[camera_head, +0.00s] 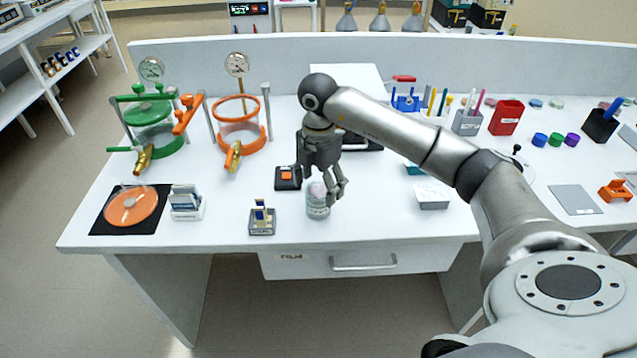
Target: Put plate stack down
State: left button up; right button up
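A small clear, round stack (318,203), which looks like the plate stack, is upright near the front edge of the white bench (225,222). My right gripper (327,190) points down at it from above. Its fingers are closed around the upper part of the stack and partly cover its right side. I cannot tell whether the bottom of the stack touches the bench top. My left gripper is not in view.
A small grey stand (262,218) is left of the stack, with a black-and-orange device (288,177) behind it. A white box (432,196) is to the right. An orange disc (130,206) lies on a black mat (104,222). Bare bench lies between stack and white box.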

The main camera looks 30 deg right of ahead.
aim_at(318, 189)
jog(key=shift+r, duration=0.1)
jog(key=shift+r, duration=0.2)
notch_tip(318, 189, up, 7)
jog(key=shift+w+f+b, duration=0.1)
jog(key=shift+f+b, duration=0.1)
jog(key=shift+b, duration=0.65)
jog(key=shift+r+p, duration=0.4)
jog(key=shift+r, duration=2.15)
